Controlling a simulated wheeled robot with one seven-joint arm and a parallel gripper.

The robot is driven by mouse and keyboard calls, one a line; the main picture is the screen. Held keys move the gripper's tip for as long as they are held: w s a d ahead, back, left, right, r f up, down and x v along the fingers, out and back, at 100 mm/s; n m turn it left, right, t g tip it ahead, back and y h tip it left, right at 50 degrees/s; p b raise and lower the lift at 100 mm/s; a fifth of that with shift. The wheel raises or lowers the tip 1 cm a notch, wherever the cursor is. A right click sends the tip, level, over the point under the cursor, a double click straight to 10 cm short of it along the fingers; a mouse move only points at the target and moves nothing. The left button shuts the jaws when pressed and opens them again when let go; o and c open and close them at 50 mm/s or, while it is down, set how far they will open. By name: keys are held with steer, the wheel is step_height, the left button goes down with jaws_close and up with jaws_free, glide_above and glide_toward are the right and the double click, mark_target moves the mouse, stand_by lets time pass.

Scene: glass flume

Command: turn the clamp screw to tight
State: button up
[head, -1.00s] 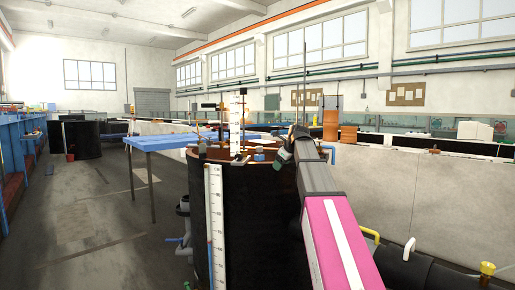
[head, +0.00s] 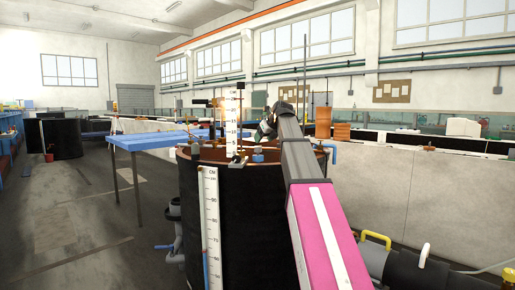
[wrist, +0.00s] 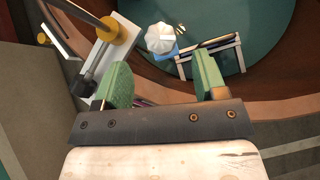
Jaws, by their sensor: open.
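A white lobed knob (wrist: 160,38) on a small blue block (wrist: 163,53) shows at the top middle of the wrist view, beyond the fingertips; it looks like the clamp screw, but I cannot be sure. A blue piece (head: 257,156) on the near tank rim shows in the head view. My gripper (wrist: 163,76) is open, its two green finger pads apart with nothing between them. The knob lies in line with the gap, apart from the pads. In the head view my gripper (head: 267,130) is above the black tank's rim, partly hidden by my arm.
The black round tank (head: 243,215) has a white scale (head: 210,225) on its side and an upright scale (head: 231,122) at the rim. A yellow knob (wrist: 106,28) and rod stand close left of the fingers. A blue table (head: 150,142) stands behind left.

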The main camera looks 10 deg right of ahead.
mark_target(258, 149)
steer(key=x, duration=0.6)
steer(key=shift+w+a+f, duration=0.1)
steer(key=shift+w+f, duration=0.15)
steer(key=c, duration=0.9)
